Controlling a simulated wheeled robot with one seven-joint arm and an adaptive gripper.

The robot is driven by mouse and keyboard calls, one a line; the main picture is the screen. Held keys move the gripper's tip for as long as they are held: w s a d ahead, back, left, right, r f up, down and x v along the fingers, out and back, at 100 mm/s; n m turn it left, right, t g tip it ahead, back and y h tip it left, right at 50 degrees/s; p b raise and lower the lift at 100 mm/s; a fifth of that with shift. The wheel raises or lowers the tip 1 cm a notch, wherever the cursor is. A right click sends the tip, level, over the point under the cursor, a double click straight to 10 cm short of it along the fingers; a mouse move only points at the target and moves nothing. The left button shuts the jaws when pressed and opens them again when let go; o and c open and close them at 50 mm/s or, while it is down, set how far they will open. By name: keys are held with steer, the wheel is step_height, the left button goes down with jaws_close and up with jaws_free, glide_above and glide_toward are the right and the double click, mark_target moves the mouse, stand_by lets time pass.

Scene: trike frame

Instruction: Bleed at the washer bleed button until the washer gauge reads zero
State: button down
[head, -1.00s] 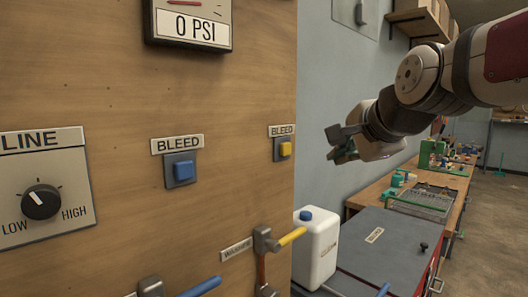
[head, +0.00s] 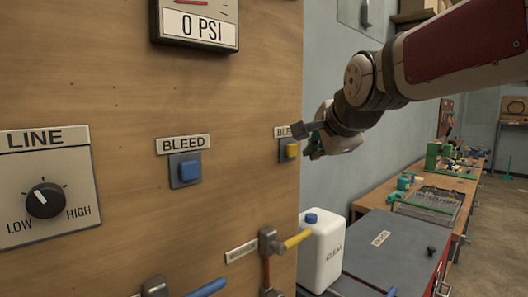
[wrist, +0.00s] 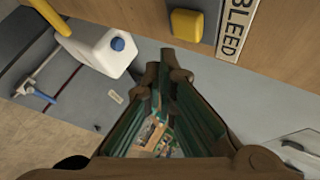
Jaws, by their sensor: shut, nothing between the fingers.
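The yellow bleed button (head: 291,150) sits on the wooden panel near its right edge, under a BLEED label (head: 284,132). It also shows at the top of the wrist view (wrist: 187,25). My gripper (head: 312,143) is shut and empty just right of this button and partly covers its label in the head view. In the wrist view the fingertips (wrist: 166,76) lie below the button, apart from it. A blue bleed button (head: 190,170) is further left. A gauge (head: 196,27) reading 0 PSI is cut off at the top; which gauge it is cannot be told.
A yellow-handled valve (head: 297,239) juts out below the yellow button, with a blue handle (head: 206,288) lower left. A white jug (head: 322,252) stands beside the panel on a grey top (head: 385,243). A LINE dial (head: 45,201) is at left.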

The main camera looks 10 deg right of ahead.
steer(key=shift+w+a, duration=0.35)
steer(key=shift+w, duration=0.15)
steer(key=shift+w+a, duration=0.1)
stand_by(1.1)
steer(key=shift+w+a, duration=0.15)
steer(key=shift+w, duration=0.1)
steer(key=shift+w+a, duration=0.3)
steer(key=shift+w, duration=0.1)
stand_by(0.9)
steer(key=shift+s, duration=0.1)
stand_by(2.7)
steer(key=shift+s+d, duration=0.55)
steer(key=shift+s, duration=0.1)
steer(key=shift+s+d+p, duration=0.25)
steer(key=shift+s+d, duration=0.5)
steer(key=shift+s, duration=0.3)
steer(key=shift+s+d+p, duration=0.25)
steer(key=shift+s+d, duration=0.45)
steer(key=shift+s, duration=0.3)
